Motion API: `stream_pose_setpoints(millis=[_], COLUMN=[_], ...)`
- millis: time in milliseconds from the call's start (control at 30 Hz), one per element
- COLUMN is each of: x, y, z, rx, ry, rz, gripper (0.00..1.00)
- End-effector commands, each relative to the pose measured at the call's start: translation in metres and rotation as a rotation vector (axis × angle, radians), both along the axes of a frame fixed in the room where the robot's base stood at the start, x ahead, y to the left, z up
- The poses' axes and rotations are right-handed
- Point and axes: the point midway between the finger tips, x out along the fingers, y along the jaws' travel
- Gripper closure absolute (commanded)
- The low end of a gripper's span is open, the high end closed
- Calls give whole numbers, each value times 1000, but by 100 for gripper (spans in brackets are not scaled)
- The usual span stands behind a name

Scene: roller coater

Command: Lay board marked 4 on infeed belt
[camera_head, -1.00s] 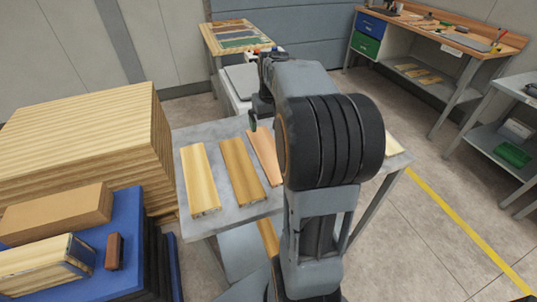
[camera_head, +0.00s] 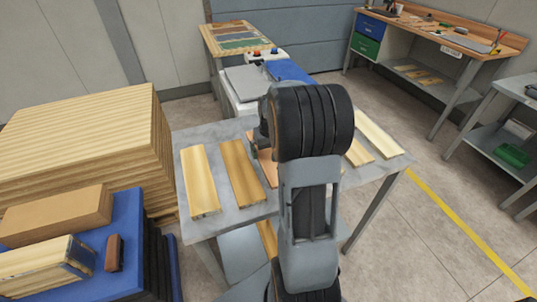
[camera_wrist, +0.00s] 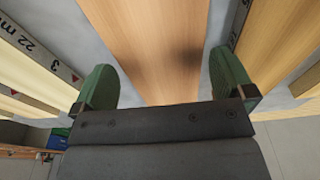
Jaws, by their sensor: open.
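An orange-brown board (camera_wrist: 150,40) runs between the two green fingers of my gripper (camera_wrist: 165,78) in the wrist view. The fingers are open, one at each side of the board, and hold nothing; I cannot tell how far down they reach. No number shows on this board. To its left is a paler board (camera_wrist: 35,50) with an edge label reading 3. In the head view my arm hides the gripper and much of a reddish board (camera_head: 268,172) in the middle of the table. A blue flat surface (camera_head: 288,70) on the machine behind may be the infeed belt.
The grey table (camera_head: 225,216) also bears a pale board (camera_head: 199,180) and a browner one (camera_head: 241,172) at left, and two more (camera_head: 358,152) (camera_head: 378,135) at right. A tall wood stack (camera_head: 80,140) stands left. A workbench (camera_head: 440,35) is far right.

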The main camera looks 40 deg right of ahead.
Motion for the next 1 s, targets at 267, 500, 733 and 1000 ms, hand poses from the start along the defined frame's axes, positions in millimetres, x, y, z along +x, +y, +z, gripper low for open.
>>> stream_pose_setpoints(millis=[267, 500, 733, 1000], x=[2, 2, 2, 2], y=[0, 0, 0, 0], z=[-14, -13, -13, -13], rx=[-1, 0, 0, -1], ry=[-2, -1, -1, -2], rz=[1, 1, 1, 1], gripper=[0, 9, 31, 46])
